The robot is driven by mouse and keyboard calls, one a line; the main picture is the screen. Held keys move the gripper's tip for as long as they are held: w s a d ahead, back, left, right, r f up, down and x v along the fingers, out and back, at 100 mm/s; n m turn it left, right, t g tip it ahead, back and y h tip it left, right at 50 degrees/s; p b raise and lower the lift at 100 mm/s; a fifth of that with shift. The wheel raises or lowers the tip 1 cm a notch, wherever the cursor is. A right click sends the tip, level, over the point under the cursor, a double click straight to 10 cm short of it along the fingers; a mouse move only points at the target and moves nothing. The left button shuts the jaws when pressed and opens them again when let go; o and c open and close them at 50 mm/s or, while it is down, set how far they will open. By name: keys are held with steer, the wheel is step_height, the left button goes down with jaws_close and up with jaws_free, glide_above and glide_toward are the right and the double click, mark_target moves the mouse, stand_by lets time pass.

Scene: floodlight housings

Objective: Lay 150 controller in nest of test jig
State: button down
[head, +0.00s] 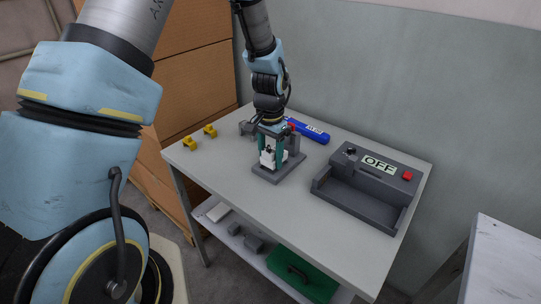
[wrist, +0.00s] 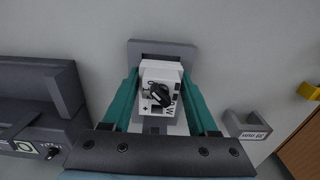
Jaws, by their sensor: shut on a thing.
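My gripper (head: 271,150) points down at the middle of the table, its teal fingers shut on a white controller (head: 267,158). In the wrist view the controller (wrist: 160,85) sits between both fingers, with a black knob and dark markings on its face; I cannot read a 150 on it. It is at a grey stand (head: 281,174) with an upright plate; I cannot tell whether it still touches the stand. The grey test jig (head: 347,155) stands to the right, with an OFF display, a red button and a dark knob. Its long nest (head: 357,203) looks empty.
A blue tube-like thing (head: 309,131) lies behind the gripper. A grey hooked holder (wrist: 247,128) with a label stands nearby. Two yellow pieces (head: 190,143) are at the left. A green case (head: 300,281) is on the lower shelf. The front tabletop is clear.

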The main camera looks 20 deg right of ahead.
steer(key=shift+f+b, duration=0.4)
steer(key=shift+f, duration=0.3)
stand_by(0.3)
steer(key=shift+c, duration=0.5)
jaws_free()
